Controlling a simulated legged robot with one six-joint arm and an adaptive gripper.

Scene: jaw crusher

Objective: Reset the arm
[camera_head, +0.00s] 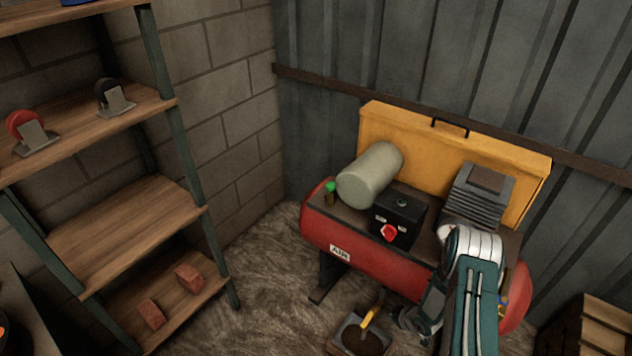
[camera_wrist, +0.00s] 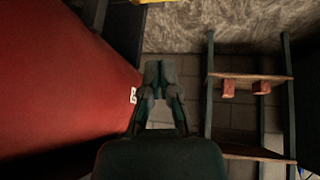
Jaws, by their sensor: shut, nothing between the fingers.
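My arm reaches in from the bottom right of the head view, in front of the red air compressor (camera_head: 350,240). My gripper (camera_head: 408,318) hangs low beside the front of the tank, over the floor. In the wrist view my gripper (camera_wrist: 160,72) is shut with its fingertips together and nothing held. The red tank (camera_wrist: 65,85) fills the left of that view, apart from the fingers.
A shelf rack (camera_head: 125,225) stands at the left with two red bricks (camera_head: 190,277) low down; it also shows in the wrist view (camera_wrist: 250,76). A box with a yellow-handled tool (camera_head: 360,335) lies on the floor. A wooden crate (camera_head: 600,325) is at bottom right.

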